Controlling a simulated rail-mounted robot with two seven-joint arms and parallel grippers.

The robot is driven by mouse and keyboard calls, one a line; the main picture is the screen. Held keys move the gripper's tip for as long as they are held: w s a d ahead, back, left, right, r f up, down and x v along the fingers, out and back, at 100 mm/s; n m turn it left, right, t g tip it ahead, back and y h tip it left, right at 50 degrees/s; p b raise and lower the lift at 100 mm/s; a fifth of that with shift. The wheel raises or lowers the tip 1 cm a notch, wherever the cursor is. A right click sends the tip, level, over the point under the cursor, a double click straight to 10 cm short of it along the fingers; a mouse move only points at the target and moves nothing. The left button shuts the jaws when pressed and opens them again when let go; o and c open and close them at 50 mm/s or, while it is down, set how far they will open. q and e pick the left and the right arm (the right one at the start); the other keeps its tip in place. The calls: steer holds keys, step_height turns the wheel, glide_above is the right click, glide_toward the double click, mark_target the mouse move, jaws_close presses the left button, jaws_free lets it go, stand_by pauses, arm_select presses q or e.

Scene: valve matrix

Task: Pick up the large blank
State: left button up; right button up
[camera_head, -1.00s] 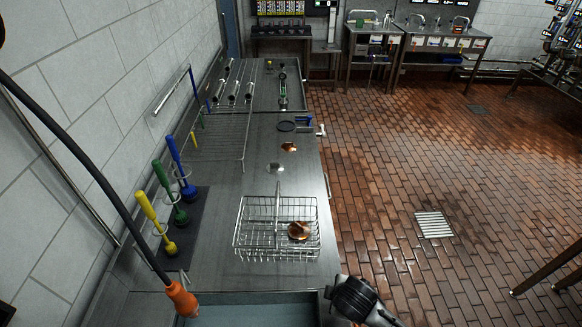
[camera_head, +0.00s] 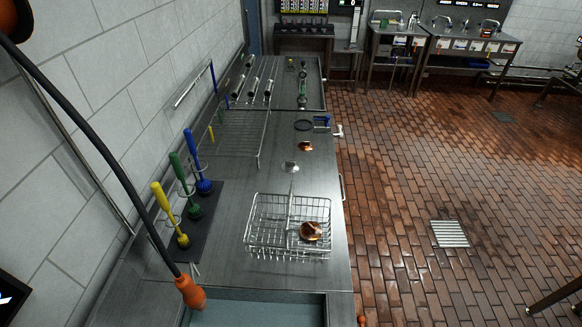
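I cannot tell for sure which piece is the large blank. A copper-coloured rounded piece (camera_head: 311,231) lies in the right part of the wire basket (camera_head: 247,236) on the steel counter. A smaller-looking copper piece (camera_head: 305,146) lies on the counter farther back. A silver, flat round piece (camera_head: 290,167) lies between that piece and the basket. Neither of my grippers shows in the view, so their state is hidden.
Yellow (camera_head: 170,214), green (camera_head: 185,185) and blue (camera_head: 197,161) handled tools stand along the wall. A black hose with an orange end (camera_head: 191,292) hangs by the sink (camera_head: 255,310). A wire rack (camera_head: 238,132) stands behind.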

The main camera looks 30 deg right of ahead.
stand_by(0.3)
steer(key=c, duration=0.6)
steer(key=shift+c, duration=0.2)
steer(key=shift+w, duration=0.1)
